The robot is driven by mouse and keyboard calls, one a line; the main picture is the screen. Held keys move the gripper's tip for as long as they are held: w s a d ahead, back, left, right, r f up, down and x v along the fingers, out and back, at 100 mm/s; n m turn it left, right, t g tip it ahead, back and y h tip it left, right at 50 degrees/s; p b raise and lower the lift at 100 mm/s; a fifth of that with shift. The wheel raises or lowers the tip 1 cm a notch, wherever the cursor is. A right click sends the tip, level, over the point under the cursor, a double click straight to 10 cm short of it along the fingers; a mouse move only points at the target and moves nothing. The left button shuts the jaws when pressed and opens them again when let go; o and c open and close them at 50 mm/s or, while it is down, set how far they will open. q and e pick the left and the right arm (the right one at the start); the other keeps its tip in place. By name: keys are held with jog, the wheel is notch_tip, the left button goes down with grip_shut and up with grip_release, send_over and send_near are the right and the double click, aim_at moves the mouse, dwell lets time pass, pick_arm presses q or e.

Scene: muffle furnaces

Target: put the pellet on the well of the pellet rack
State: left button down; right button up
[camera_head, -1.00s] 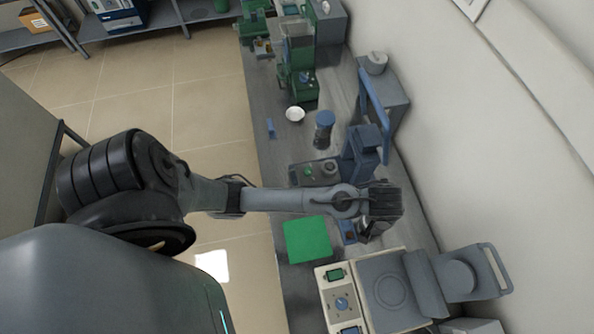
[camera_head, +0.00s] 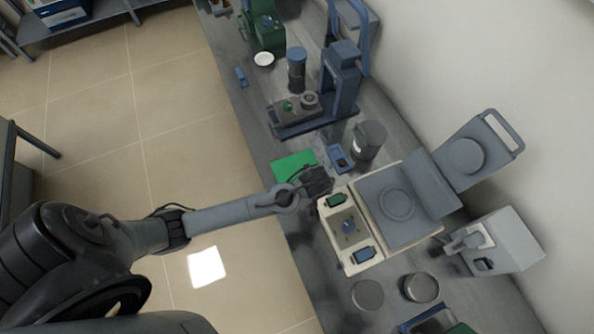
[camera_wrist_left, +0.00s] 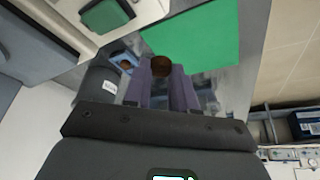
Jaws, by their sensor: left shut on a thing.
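My left gripper (camera_head: 322,178) hangs over the bench, beside the right edge of the green mat. In the left wrist view its two fingers (camera_wrist_left: 161,85) are shut on a small brown pellet (camera_wrist_left: 161,66), held at the fingertips. The blue pellet rack (camera_head: 334,150) lies on the bench just beyond the gripper, up and to the right. A dark brown round thing sits in it. The rack also shows in the left wrist view (camera_wrist_left: 116,57), left of the fingers and partly hidden by a grey jar. My right gripper is not in view.
The green mat (camera_head: 293,167) lies left of the gripper. A grey jar (camera_head: 368,141) stands behind the rack. A white-topped machine (camera_head: 341,232) with an open grey lid is close on the right. A blue press (camera_head: 341,85) stands farther back.

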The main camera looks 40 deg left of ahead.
pick_arm(q)
send_over(299, 172)
jog(key=s+d, duration=0.1)
jog(key=f, duration=0.6)
jog(key=shift+s+f, duration=0.1)
jog(key=shift+s, duration=0.1)
jog(key=shift+f, duration=2.05)
jog(key=shift+f, duration=0.1)
jog(key=c, duration=0.9)
grip_release()
